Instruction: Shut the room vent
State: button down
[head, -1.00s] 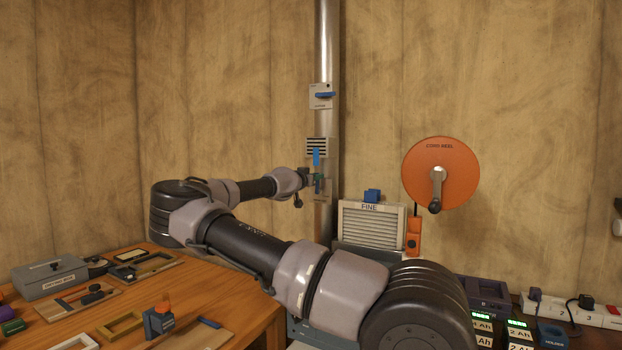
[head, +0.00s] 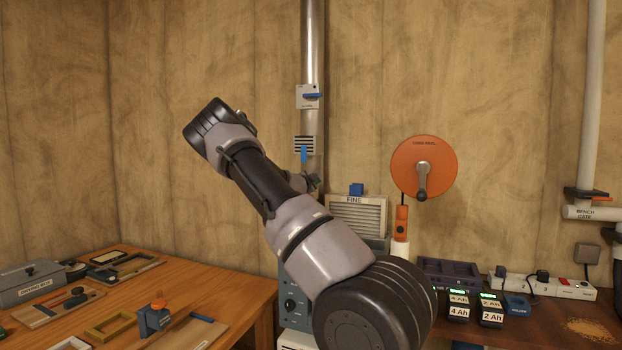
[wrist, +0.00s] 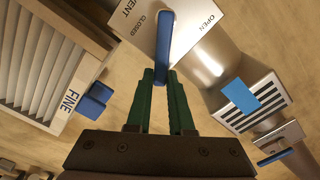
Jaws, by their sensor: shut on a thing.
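The room vent plate (wrist: 135,32) shows at the top of the wrist view, lettered "VENT", with "CLOSED" and "OPEN" marks. Its blue lever (wrist: 165,42) lies between the two marks. My gripper (wrist: 160,78) has green fingers shut on the lever's free end. In the head view my arm hides most of the gripper and the vent plate, low on the metal duct (head: 312,50).
A louvred grille with a blue tab (head: 304,153) and another plate with a blue handle (head: 308,92) are above on the duct. The "FINE" filter box (head: 358,215) and orange cord reel (head: 424,166) stand right. A cluttered wooden bench (head: 230,290) is left.

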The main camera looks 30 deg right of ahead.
jog(key=shift+s+d+f+m, duration=0.15)
jog(key=shift+f+m, duration=0.5)
jog(key=shift+m, duration=0.5)
jog(key=shift+s+d+f+m, duration=0.15)
jog(key=shift+f+m, duration=0.45)
jog(key=shift+m, duration=0.6)
jog(key=shift+s+f+m, duration=0.15)
jog(key=shift+f+m, duration=0.5)
jog(key=shift+m, duration=0.5)
jog(key=c, duration=0.8)
grip_release()
jog(key=shift+f, duration=0.1)
jog(key=v, duration=1)
jog(key=shift+s+a, duration=0.3)
